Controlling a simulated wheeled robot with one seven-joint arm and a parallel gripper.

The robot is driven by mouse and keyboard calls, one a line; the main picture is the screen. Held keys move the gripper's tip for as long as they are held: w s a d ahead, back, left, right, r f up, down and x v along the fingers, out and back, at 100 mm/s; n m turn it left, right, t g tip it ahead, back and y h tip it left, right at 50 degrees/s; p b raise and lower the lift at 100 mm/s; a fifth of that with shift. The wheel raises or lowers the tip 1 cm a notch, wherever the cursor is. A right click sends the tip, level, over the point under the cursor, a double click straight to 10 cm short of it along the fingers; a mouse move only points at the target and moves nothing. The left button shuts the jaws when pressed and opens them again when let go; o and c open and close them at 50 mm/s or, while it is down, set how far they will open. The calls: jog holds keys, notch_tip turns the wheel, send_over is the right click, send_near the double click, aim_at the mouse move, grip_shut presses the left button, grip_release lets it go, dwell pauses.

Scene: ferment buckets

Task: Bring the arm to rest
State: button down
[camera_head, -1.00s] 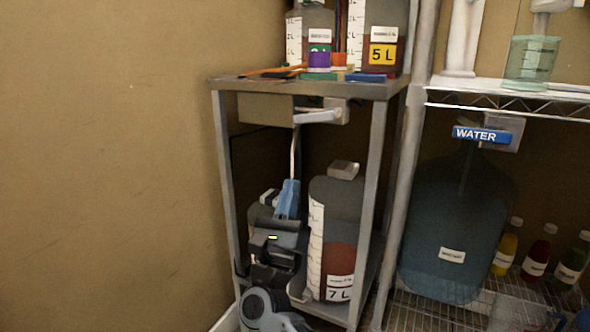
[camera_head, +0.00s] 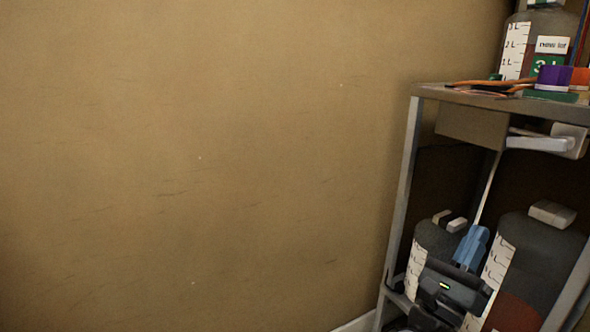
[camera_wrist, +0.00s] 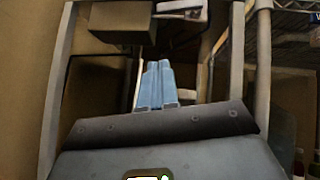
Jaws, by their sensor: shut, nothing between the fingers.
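My gripper (camera_head: 473,246) shows at the lower right of the head view, its blue fingers pointing up in front of the metal shelf unit. In the wrist view the blue fingers of my gripper (camera_wrist: 155,85) lie side by side, shut with nothing between them. Behind it in the head view stand a grey jug with a white scale (camera_head: 432,240) and a larger jug (camera_head: 540,268) with reddish liquid low in it. My gripper partly hides both jugs.
The shelf unit's top board (camera_head: 480,97) carries a 3 L jug (camera_head: 540,30), a purple item (camera_head: 553,77) and orange-handled things. A box (camera_head: 472,127) and a white handle (camera_head: 537,143) hang beneath the board. A bare tan wall (camera_head: 200,170) fills the left.

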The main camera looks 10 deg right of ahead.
jog(key=s+a+f+n+t+y, duration=0.45)
jog(key=s+n+y, duration=0.4)
jog(key=n, duration=0.45)
jog(key=s+a+f+n+t+y, duration=0.35)
jog(key=s+f+n+y, duration=0.25)
jog(key=s+n+y, duration=0.5)
jog(key=s+a+n+g+y, duration=0.1)
jog(key=s+a+n+g, duration=0.25)
jog(key=s+n, duration=0.65)
jog(key=s+a+n+g+y, duration=0.2)
jog(key=s+n+g, duration=0.2)
jog(key=s+n, duration=0.65)
notch_tip(320, 180, up, 31)
jog(key=p, duration=3.1)
jog(key=shift+a+m, duration=0.2)
jog(key=shift+m, duration=0.25)
